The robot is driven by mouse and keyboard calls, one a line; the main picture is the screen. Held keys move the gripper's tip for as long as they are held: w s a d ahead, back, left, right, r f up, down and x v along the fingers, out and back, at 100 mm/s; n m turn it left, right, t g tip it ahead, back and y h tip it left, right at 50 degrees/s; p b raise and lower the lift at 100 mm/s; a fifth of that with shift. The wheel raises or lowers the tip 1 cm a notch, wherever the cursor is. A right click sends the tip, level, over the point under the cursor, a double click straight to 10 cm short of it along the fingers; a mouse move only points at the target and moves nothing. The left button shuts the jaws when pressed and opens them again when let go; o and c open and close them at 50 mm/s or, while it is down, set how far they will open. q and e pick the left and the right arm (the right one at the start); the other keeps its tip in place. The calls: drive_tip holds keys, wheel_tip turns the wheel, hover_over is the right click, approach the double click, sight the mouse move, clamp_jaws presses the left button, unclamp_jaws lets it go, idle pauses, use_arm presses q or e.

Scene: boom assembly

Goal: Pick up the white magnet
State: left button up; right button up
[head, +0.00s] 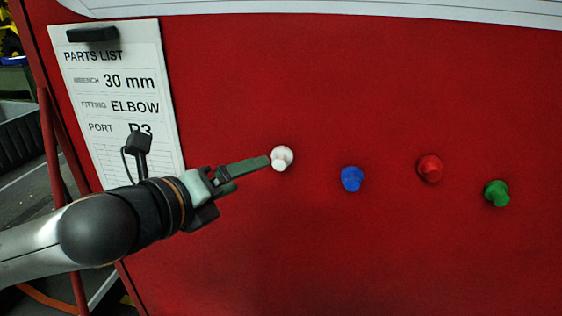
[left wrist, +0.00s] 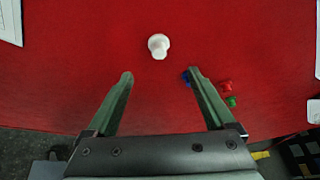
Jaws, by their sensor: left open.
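The white magnet (head: 282,158) sits on the red panel (head: 330,90), left of the other magnets in the head view. In the left wrist view the white magnet (left wrist: 158,46) lies beyond the fingertips, roughly in line with the gap between them. My left gripper (head: 266,162) is open and empty, with its fingertips close to the white magnet in the head view. In the left wrist view its two green fingers (left wrist: 160,75) are spread wide. I cannot tell from the head view whether a finger touches the magnet. My right gripper is not in view.
A blue magnet (head: 352,179), a red magnet (head: 430,168) and a green magnet (head: 496,193) sit to the right on the panel. A parts list sheet (head: 120,100) hangs under a black clip (head: 92,34) at the left. The panel above and below the magnets is clear.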

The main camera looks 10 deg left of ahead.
sight(277, 159)
use_arm(q)
drive_tip(key=x, duration=0.7)
drive_tip(key=shift+x, duration=2.5)
drive_tip(key=shift+a, duration=0.15)
clamp_jaws()
drive_tip(key=shift+s+r, duration=0.15)
drive_tip(key=shift+r, duration=0.35)
drive_tip(key=r, duration=0.4)
drive_tip(key=r+p, duration=0.1)
drive_tip(key=r, duration=0.1)
drive_tip(key=shift+s+r, duration=0.1)
drive_tip(key=shift+s, duration=0.2)
drive_tip(key=s+b, duration=1)
drive_tip(key=s, duration=0.9)
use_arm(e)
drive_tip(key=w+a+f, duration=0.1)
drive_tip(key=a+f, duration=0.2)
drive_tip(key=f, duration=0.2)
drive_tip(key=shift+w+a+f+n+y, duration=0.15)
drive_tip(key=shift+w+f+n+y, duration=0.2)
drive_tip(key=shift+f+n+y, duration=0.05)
